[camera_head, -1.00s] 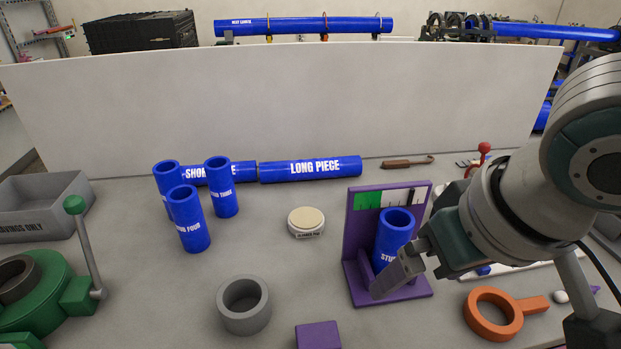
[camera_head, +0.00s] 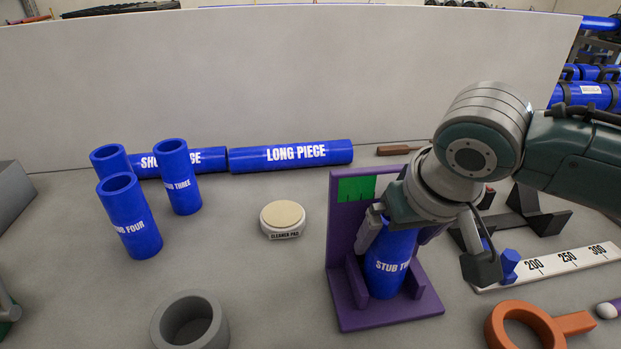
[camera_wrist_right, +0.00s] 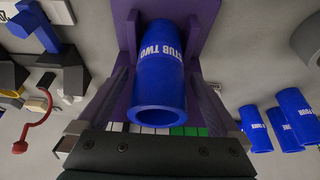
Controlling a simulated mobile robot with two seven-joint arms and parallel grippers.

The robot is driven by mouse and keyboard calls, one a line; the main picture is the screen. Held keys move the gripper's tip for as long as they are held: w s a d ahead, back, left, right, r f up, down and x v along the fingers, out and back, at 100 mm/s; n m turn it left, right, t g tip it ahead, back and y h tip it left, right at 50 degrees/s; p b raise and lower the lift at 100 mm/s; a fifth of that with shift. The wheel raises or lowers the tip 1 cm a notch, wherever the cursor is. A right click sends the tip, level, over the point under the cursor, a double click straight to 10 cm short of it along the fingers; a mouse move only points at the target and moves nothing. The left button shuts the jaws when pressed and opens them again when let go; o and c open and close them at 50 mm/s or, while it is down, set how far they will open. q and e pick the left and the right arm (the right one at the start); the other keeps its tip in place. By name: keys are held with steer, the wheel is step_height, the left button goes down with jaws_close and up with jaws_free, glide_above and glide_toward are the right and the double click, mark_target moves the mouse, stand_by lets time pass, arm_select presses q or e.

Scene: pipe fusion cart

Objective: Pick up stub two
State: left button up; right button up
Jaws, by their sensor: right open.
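Stub two (camera_head: 390,268) is a blue tube with white lettering, standing upright in a purple stand (camera_head: 375,318) with a green-marked back plate. In the right wrist view, stub two (camera_wrist_right: 160,75) shows its label and open end between my fingers. My right gripper (camera_head: 402,228) is open, with one finger on each side of the stub's upper part; it also shows in the right wrist view (camera_wrist_right: 160,85). A gap shows between the stub and each finger there. The stub's rim is hidden by the gripper in the head view. My left gripper is not in view.
Stub three (camera_head: 181,180), stub four (camera_head: 130,218) and another blue stub (camera_head: 108,160) stand at the left. A cleaner pad (camera_head: 283,218), grey ring (camera_head: 190,322), orange ring tool (camera_head: 520,325) and white ruler (camera_head: 560,262) surround the stand. A pale panel (camera_head: 280,80) closes the back.

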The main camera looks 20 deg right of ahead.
steer(key=shift+x, duration=1.4)
steer(key=shift+c, duration=0.4)
steer(key=c, duration=1.3)
steer(key=shift+c, duration=0.5)
steer(key=shift+r, duration=0.2)
